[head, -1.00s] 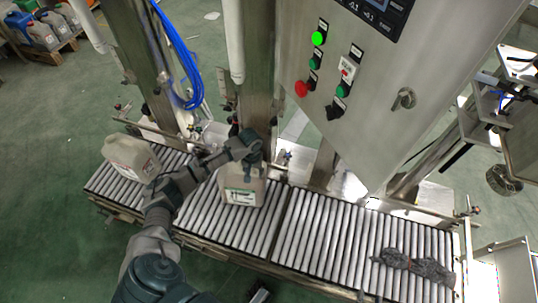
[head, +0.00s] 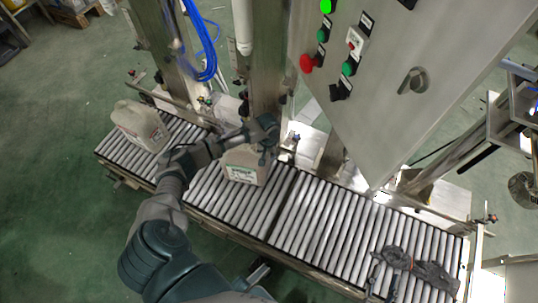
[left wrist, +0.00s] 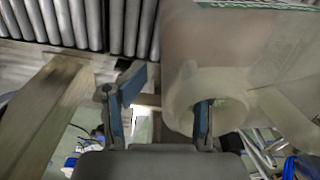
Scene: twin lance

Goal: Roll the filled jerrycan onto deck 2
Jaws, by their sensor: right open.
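A pale jerrycan with a green-bordered label (head: 242,174) stands upright on the left roller deck (head: 205,197), close to the joint with the right roller deck (head: 330,232). My left gripper (head: 262,132) is at its top. In the left wrist view that jerrycan (left wrist: 240,50) fills the upper right. The left gripper's fingers (left wrist: 160,112) are apart, one inside the handle opening and one outside it, with a gap to the handle. My right gripper (head: 258,276) shows partly at the bottom, in front of the deck, open. Which deck is numbered 2 is not readable.
Another pale jerrycan with a red-marked label (head: 140,124) stands at the left deck's far left. A dark crumpled cloth-like thing (head: 418,267) lies on the right deck's right end. A control cabinet (head: 385,110) overhangs behind. The right deck's middle rollers are clear.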

